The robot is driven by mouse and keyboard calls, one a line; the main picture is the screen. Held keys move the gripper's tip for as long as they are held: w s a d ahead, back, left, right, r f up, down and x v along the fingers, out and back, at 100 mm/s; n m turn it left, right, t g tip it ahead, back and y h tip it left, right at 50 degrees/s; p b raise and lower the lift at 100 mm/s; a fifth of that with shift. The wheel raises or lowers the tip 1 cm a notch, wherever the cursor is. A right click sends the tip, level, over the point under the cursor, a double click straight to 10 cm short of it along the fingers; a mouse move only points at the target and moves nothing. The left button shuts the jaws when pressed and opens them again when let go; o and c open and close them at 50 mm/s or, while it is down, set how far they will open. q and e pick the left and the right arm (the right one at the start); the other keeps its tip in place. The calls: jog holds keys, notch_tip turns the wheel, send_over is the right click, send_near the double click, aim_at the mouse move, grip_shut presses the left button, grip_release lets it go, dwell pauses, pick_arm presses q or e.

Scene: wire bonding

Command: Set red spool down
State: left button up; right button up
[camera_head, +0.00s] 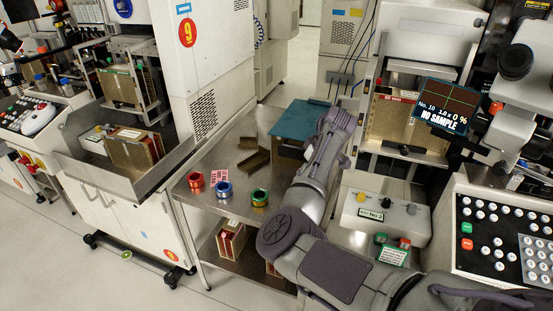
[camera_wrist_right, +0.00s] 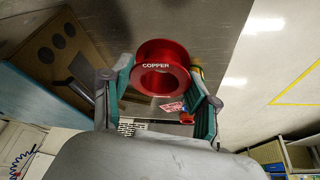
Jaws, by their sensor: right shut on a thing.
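A red spool (camera_wrist_right: 162,68) marked COPPER sits between the two fingers of my right gripper (camera_wrist_right: 158,88) in the right wrist view. The gripper is shut on it, with a finger on each side. The steel table shows behind the spool; I cannot tell whether the spool touches it. In the head view my right arm reaches over the steel table (camera_head: 228,150), and the held spool and fingertips are hidden. My left gripper is out of view.
A control box (camera_head: 384,209) and a machine with a screen (camera_head: 447,107) are at right. Bare table lies left of the trays.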

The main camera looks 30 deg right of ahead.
jog(key=f, duration=0.5)
jog(key=shift+w+a+f, duration=0.25)
jog(key=shift+a+f, duration=0.05)
jog(key=shift+a, duration=0.05)
jog(key=shift+f, duration=0.6)
notch_tip(320, 180, down, 4)
jog(key=shift+r, duration=0.25)
jog(key=o, duration=1.1)
jog(key=shift+o, duration=0.2)
